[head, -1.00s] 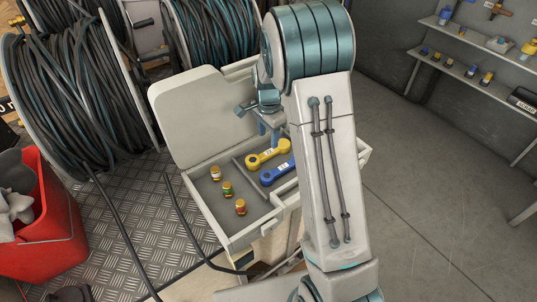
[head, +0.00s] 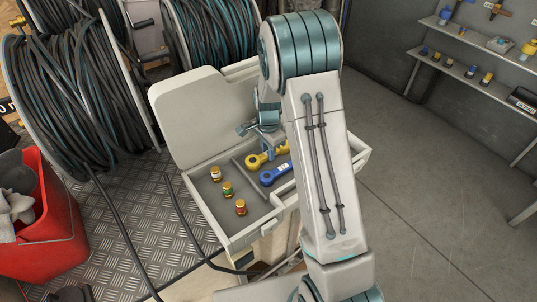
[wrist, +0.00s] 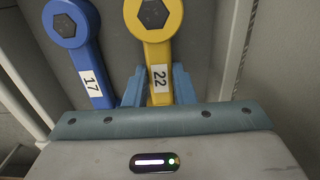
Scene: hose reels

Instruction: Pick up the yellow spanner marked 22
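The yellow spanner marked 22 (head: 255,161) lies in the right compartment of the open drawer, its far handle end partly hidden by my gripper and arm. In the wrist view the yellow spanner (wrist: 157,40) shows its ring with a hexagonal hole and the label 22. My gripper (wrist: 160,82) has one blue finger on each side of its handle at the label, close against both edges with no clear gap. My gripper also shows in the head view (head: 268,138), over the handle. The blue spanner marked 17 (wrist: 82,45) lies beside it, to the left in the wrist view.
The drawer (head: 232,237) has a divider, and several small brass-coloured fittings (head: 228,188) stand in its left compartment. A raised pale lid (head: 200,115) stands behind it. Hose reels (head: 75,95) and a red bin (head: 45,220) are at left. The floor at right is clear.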

